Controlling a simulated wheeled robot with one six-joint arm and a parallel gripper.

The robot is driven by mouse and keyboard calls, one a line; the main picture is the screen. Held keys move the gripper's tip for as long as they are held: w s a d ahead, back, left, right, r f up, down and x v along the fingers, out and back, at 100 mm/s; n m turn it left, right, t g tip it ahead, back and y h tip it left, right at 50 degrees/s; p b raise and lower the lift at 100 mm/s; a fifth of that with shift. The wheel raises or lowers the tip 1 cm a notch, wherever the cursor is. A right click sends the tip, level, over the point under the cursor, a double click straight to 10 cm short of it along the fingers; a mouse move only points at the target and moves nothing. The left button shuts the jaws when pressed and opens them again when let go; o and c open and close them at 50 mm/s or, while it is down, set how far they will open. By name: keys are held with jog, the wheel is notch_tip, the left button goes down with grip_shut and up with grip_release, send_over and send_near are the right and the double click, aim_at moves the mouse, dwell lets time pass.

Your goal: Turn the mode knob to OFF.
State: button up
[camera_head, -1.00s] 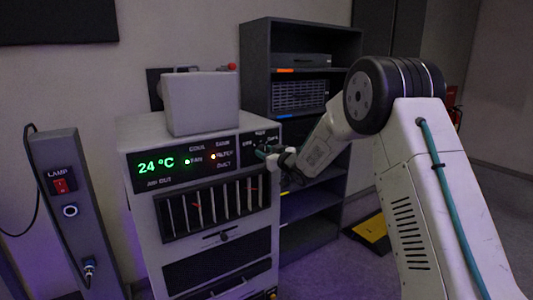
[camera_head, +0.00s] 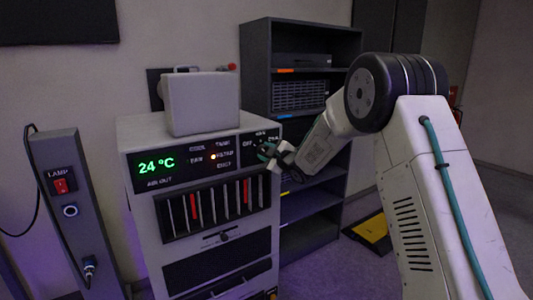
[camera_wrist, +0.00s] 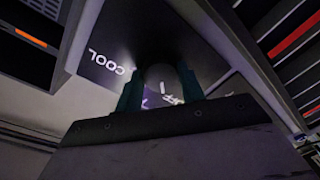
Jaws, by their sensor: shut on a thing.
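The mode knob (camera_wrist: 160,78) sits on a black panel of the grey cabinet, in shadow in the wrist view. My gripper (camera_head: 266,153) is at that panel in the head view. In the wrist view its two teal fingers (camera_wrist: 159,92) are shut on the knob from both sides. A small white mark shows on the knob, close to the partly hidden OFF label (camera_wrist: 174,99); I cannot tell how exactly they line up. The COOL label (camera_wrist: 107,62) is upside down beside a finger. In the head view my gripper hides the knob.
The display (camera_head: 156,167) reads 24 °C. One orange lamp (camera_head: 213,157) is lit beside it. Red strips (camera_head: 246,191) hang at the vent grille. A grey box (camera_head: 200,104) stands on top. A dark shelf (camera_head: 305,215) is behind, and a lamp post (camera_head: 75,215) stands at left.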

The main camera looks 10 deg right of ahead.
jog(key=shift+n, duration=0.7)
jog(key=o, duration=1)
jog(key=shift+c, duration=0.2)
jog(key=v, duration=0.7)
jog(key=shift+s, duration=0.4)
jog(key=shift+d, duration=0.1)
